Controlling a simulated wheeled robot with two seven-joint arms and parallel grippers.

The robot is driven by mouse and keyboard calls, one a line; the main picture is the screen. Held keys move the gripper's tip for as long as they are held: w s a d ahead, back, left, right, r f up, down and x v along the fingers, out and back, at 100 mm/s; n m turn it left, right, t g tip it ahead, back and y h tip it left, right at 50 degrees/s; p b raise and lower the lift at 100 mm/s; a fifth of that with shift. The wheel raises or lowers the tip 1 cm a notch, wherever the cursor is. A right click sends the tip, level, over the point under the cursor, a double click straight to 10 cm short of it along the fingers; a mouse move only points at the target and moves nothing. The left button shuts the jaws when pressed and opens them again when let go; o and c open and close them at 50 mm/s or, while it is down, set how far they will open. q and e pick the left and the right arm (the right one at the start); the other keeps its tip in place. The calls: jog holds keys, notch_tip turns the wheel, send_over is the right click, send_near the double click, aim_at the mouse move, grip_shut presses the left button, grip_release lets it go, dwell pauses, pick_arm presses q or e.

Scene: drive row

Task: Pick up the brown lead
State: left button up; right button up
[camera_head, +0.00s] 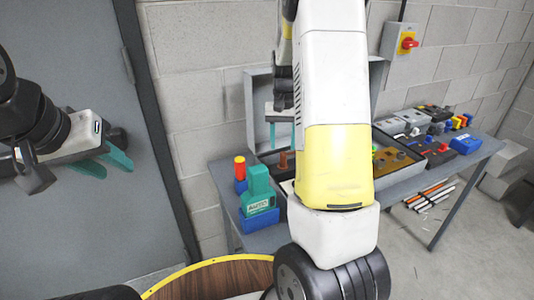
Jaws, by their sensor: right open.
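I cannot make out a brown lead for certain. A small brown upright piece (283,160) shows at the left of an open grey case on the bench, partly behind my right arm. My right gripper (279,122) hangs above that piece, in front of the case's raised lid. It is open, with a teal finger showing, and I see nothing between its fingers. My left gripper (104,166) is at the far left before the grey door, well away from the bench. Its two teal fingers are apart and empty. My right arm hides the middle of the case.
The grey bench (225,190) runs along the block wall. A teal labelled object (258,188) stands in a blue holder (260,219) beside a red-topped cylinder (240,165). Several small devices (430,125) crowd the right end. Orange and white rods (428,195) lie below.

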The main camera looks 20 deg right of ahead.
aim_at(283, 166)
jog(key=f, duration=0.6)
jog(key=shift+s, duration=0.25)
jog(key=shift+r, duration=0.1)
grip_shut()
